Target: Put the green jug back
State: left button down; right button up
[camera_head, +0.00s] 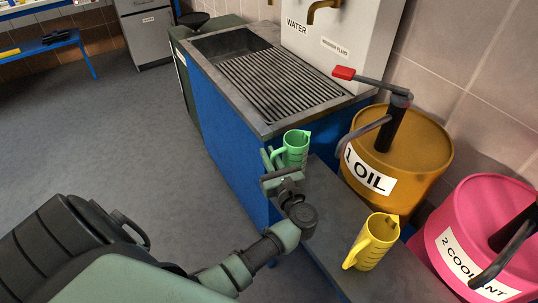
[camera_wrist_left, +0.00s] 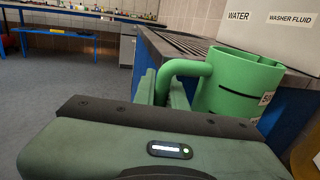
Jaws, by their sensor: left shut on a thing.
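The green jug (camera_head: 295,148) is upright at the front edge of the sink counter, beside the lower grey bench. My left gripper (camera_head: 270,164) is shut on its handle, on the jug's left side. In the left wrist view the green jug (camera_wrist_left: 240,85) shows large, its handle between the fingers of my left gripper (camera_wrist_left: 165,88). The jug's base is partly hidden by the gripper in the head view, so I cannot tell whether it touches a surface. My right gripper is not in view.
A yellow jug (camera_head: 371,241) stands on the grey bench (camera_head: 330,222). Behind it are an orange oil drum (camera_head: 420,150) with a red-handled pump and a pink coolant drum (camera_head: 470,215). The sink counter (camera_head: 225,85) has a ribbed drainboard (camera_head: 285,85) below a white tank (camera_head: 330,40).

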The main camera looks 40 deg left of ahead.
pick_arm(q)
jog(key=shift+f+b, duration=0.15)
jog(key=shift+b, duration=0.15)
jog(key=c, duration=1.5)
grip_release()
jog(key=shift+o, duration=0.2)
jog(key=b+v, duration=0.2)
jog(key=v, duration=1)
jog(key=shift+r+b, duration=0.2)
jog(key=shift+b, duration=0.15)
jog(key=shift+s+f, duration=0.1)
